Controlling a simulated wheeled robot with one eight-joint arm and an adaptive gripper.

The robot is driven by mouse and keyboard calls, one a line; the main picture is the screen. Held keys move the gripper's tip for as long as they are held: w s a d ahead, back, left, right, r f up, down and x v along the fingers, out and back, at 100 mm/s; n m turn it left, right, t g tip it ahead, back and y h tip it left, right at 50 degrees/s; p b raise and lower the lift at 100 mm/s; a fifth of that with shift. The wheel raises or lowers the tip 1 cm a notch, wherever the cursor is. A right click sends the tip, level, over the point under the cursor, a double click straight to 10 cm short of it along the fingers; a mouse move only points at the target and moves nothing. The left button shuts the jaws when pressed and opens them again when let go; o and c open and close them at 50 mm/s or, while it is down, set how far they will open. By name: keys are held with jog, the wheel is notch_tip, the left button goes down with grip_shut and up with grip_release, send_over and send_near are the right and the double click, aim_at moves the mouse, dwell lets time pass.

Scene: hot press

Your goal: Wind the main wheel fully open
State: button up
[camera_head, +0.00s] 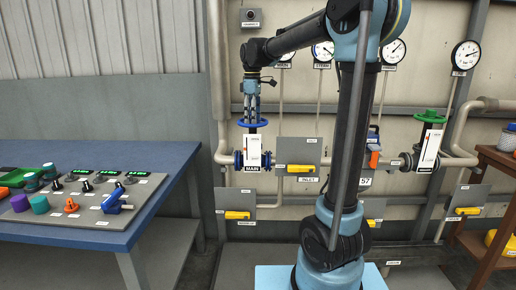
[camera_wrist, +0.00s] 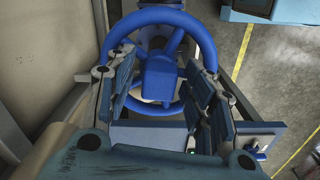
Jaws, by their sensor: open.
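The main wheel is a blue handwheel (camera_head: 252,124) lying flat on top of a blue-flanged valve. The valve has a white gauge plate (camera_head: 253,151) and a label reading MAIN. My gripper (camera_head: 252,106) points straight down just above the wheel. In the wrist view the wheel (camera_wrist: 187,30) shows its rim, spokes and hub (camera_wrist: 158,76). My gripper's two fingers (camera_wrist: 160,90) stand apart on the left and right of the hub, over the wheel. I cannot tell whether either finger touches it. The lower part of the rim is partly hidden by my gripper.
A second valve with a green handwheel (camera_head: 431,115) stands on the pipe at right. Several yellow-handled levers (camera_head: 238,215) sit on grey plates below. Round gauges (camera_head: 465,56) hang above. A blue table (camera_head: 62,237) with a control panel is at left, a brown shelf (camera_head: 485,215) at right.

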jog(key=m, duration=0.4)
jog(key=shift+m, duration=0.3)
jog(key=m, duration=0.8)
jog(key=shift+m, duration=2.5)
jog(key=m, duration=0.4)
jog(key=shift+m, duration=0.3)
jog(key=m, duration=0.9)
jog(key=shift+m, duration=2.2)
